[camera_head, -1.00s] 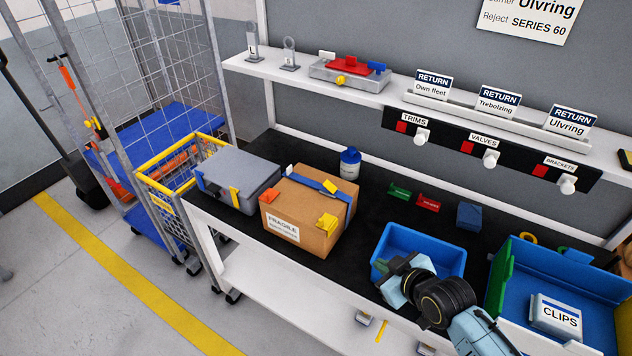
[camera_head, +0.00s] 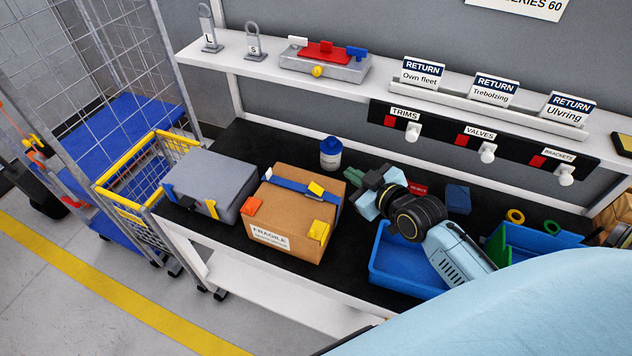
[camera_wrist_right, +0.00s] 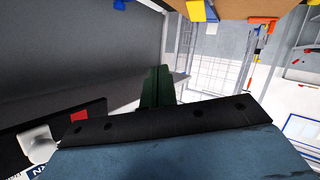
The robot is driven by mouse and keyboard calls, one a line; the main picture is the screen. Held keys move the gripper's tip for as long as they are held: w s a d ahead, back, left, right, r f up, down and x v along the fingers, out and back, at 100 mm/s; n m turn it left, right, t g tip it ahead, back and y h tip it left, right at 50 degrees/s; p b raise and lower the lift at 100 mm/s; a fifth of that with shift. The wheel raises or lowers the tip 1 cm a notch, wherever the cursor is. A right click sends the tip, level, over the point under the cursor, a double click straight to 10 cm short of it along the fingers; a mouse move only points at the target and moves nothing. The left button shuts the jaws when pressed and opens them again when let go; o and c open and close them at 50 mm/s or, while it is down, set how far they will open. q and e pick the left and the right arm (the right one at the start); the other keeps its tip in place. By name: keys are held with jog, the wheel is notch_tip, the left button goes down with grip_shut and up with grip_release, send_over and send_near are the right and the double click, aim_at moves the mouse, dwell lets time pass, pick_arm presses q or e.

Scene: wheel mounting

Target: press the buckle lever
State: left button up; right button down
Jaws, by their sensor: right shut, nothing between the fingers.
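A cardboard box (camera_head: 285,238) stands on the bench with a blue strap (camera_head: 290,184) across its top. A small yellow piece (camera_head: 316,188) sits on the strap and looks like the buckle lever; I cannot be sure. My right gripper (camera_head: 358,180) is shut and empty, just right of the box's far right corner. Whether it touches the strap cannot be told. In the right wrist view its dark green fingers (camera_wrist_right: 158,88) are together, and the box's underside-like brown edge (camera_wrist_right: 245,8) shows at the top. My left gripper is not in view.
A white bottle with a blue lid (camera_head: 331,153) stands behind the box. A grey case (camera_head: 210,184) lies to its left. A blue bin (camera_head: 395,278) is under my right forearm. A shelf (camera_head: 240,60) runs above the bench. My light blue arm covers the lower right.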

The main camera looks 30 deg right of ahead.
jog(key=b, duration=0.6)
send_over(331, 202)
jog(key=s+d, duration=0.1)
notch_tip(331, 202, down, 6)
jog(key=shift+w+a+f+b, duration=0.15)
jog(key=shift+a+f+b, duration=0.1)
jog(key=shift+f, duration=0.1)
jog(key=shift+w+a+f+b, duration=0.1)
jog(key=shift+w+f+b, duration=0.05)
jog(key=shift+f+b, duration=0.15)
jog(key=shift+f, duration=0.1)
dwell(1.3)
jog(key=shift+w+a+f, duration=0.15)
jog(key=shift+w+f, duration=0.05)
jog(key=shift+f, duration=0.05)
